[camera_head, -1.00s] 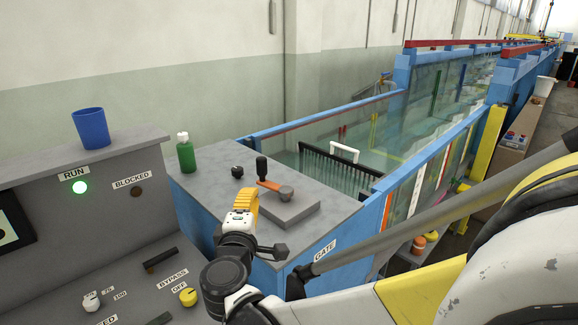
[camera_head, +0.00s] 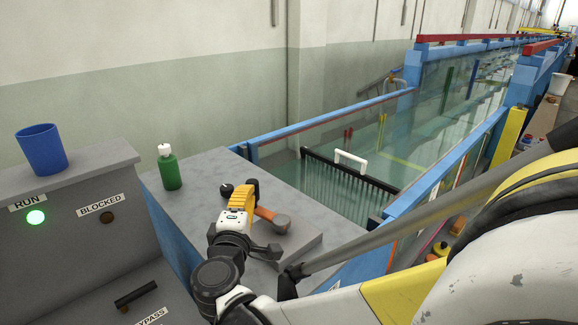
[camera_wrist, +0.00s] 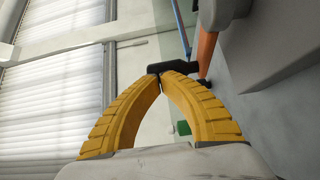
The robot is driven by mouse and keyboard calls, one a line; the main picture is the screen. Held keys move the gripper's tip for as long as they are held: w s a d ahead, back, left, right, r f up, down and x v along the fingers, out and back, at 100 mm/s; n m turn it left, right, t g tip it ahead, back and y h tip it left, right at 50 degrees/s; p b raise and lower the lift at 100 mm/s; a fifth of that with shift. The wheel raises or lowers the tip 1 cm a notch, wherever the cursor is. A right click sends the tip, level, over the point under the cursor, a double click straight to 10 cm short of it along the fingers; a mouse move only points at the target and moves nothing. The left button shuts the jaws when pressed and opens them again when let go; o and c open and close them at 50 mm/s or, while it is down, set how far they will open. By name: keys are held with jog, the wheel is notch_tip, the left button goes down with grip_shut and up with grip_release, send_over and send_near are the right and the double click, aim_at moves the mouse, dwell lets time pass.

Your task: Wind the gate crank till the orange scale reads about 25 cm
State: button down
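The gate crank has an orange arm (camera_head: 266,214) and a round hub (camera_head: 282,223) on a raised grey plate on the blue cabinet. The orange scale cannot be read here.
A blue cup (camera_head: 42,150) stands on the console, whose green RUN lamp (camera_head: 36,217) is lit. The glass flume with a black rack (camera_head: 350,170) lies behind.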

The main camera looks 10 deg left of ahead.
jog(key=shift+s, duration=0.1)
jog(key=shift+w+d, duration=0.15)
jog(key=shift+w, duration=0.6)
jog(key=shift+s, duration=0.1)
